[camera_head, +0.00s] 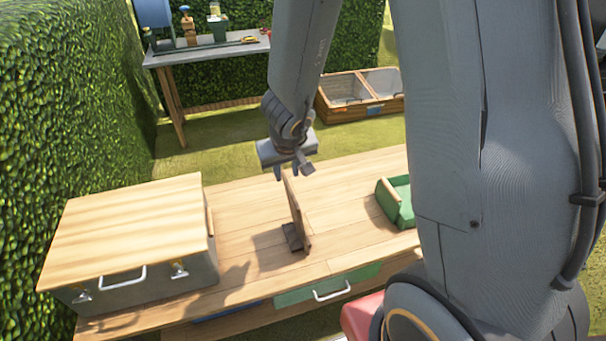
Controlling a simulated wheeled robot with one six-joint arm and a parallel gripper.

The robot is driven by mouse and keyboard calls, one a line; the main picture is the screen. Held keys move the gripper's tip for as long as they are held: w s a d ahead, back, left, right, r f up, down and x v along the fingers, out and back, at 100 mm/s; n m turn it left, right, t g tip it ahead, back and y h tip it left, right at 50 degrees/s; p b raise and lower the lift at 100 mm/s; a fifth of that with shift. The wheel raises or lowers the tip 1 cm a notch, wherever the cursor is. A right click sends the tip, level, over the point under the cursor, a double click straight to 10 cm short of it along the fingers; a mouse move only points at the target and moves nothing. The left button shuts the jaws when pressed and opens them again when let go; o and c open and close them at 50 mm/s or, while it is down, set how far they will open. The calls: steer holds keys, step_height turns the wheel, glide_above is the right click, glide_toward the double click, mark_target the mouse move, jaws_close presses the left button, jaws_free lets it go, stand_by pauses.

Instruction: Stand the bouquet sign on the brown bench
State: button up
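The bouquet sign appears to be the thin wooden board (300,220) seen nearly edge-on near the middle of the brown bench (240,206). It looks upright or slightly tilted, with a dark foot (293,238) at its lower end. The foot appears to be at the bench top, but I cannot tell whether it bears on it. The sign's face is not readable. My gripper (287,173) points down at the board's upper end, with a finger showing on either side. I cannot tell whether the fingers press on it.
A large box (130,235) with a wooden lid stands on the bench's left end. A green tray (396,202) lies to the right of the sign. Behind are a grey worktable (215,52) with tools and a wooden planter crate (360,112). A hedge (70,110) borders the left.

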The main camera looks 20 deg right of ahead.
steer(key=s+d+r+g, duration=0.1)
steer(key=s+d+r, duration=0.1)
steer(key=s+r, duration=0.2)
steer(key=s+d+r+g, duration=0.1)
steer(key=s+r, duration=0.2)
steer(key=s, duration=0.5)
steer(key=shift+s+d+r+y, duration=0.35)
steer(key=shift+s+y, duration=0.05)
step_height(320, 180, down, 8)
steer(key=g+b, duration=0.1)
steer(key=b, duration=0.5)
steer(key=shift+b, duration=0.4)
steer(key=shift+r, duration=0.15)
